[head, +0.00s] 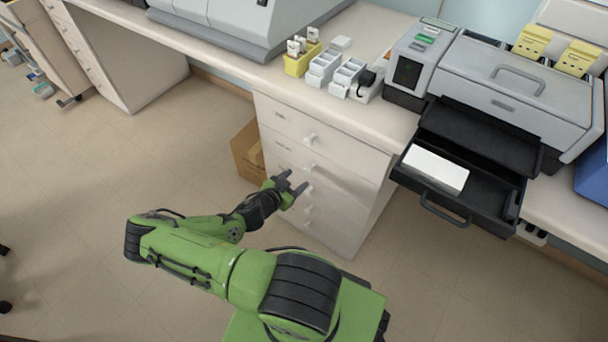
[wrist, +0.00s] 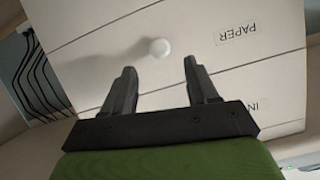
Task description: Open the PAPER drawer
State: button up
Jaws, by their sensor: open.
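The PAPER drawer (wrist: 110,62) fills much of the wrist view, its label upside down. It looks shut, its front level with its neighbours. Its round white knob (wrist: 160,47) lies just beyond the fingertips, between their lines. My gripper (wrist: 159,65) is open and empty, a finger on each side of the knob's line, and does not appear to touch it. In the head view my gripper (head: 297,181) is at the white drawer cabinet (head: 340,190), by the middle knobs. The labels cannot be read there, and my fingers partly cover the fronts.
A black drawer (head: 490,190) holding a white block (head: 435,169) sticks out under the grey machine (head: 530,90), right of the cabinet. A cardboard box (head: 245,150) stands on the floor left of the cabinet. White racks (head: 323,68) stand on the counter above. The floor in front is clear.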

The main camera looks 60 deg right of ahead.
aim_at(306, 172)
jog(key=b+x, duration=0.1)
jog(key=x, duration=0.6)
jog(key=shift+c, duration=0.4)
grip_shut()
